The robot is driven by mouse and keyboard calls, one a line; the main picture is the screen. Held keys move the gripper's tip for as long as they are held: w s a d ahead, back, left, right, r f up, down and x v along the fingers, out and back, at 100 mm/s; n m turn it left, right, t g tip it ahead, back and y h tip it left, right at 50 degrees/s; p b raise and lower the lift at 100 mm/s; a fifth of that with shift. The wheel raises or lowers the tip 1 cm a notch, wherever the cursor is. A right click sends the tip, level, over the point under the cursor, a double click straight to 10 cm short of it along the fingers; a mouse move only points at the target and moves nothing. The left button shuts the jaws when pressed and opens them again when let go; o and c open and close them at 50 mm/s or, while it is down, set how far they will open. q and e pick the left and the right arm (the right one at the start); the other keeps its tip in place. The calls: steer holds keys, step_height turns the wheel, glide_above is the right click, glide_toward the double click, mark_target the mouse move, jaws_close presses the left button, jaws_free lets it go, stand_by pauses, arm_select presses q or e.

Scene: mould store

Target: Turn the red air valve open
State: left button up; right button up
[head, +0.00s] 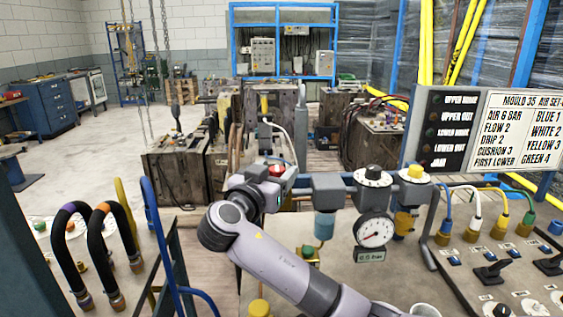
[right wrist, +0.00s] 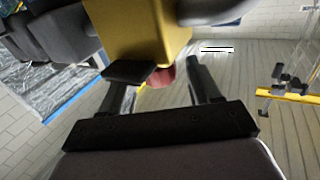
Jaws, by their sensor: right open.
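The red air valve handle (head: 277,170) shows as a small patch of red just beyond my right gripper (head: 272,186) in the head view, mostly hidden by my wrist. In the right wrist view, a rounded red part (right wrist: 162,76) lies between the two dark fingers of my right gripper (right wrist: 164,76), against a yellow body (right wrist: 140,32). The fingers are apart, with a gap to the right finger. The left finger covers part of the red; I cannot tell whether it touches. My left gripper is not in view.
Right of my wrist, a blue-grey air line carries a pressure gauge (head: 375,232) and a yellow fitting (head: 404,220). Black hoses (head: 104,245) and a blue rail (head: 151,205) stand left. A sign board (head: 515,130) and coloured hoses are at right.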

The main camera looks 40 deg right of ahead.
mark_target(280, 167)
steer(key=shift+p+x, duration=0.3)
steer(key=shift+x, duration=1.35)
steer(key=c, duration=1)
steer(key=shift+o, duration=0.2)
steer(key=shift+f+t, duration=0.1)
steer(key=shift+t, duration=0.2)
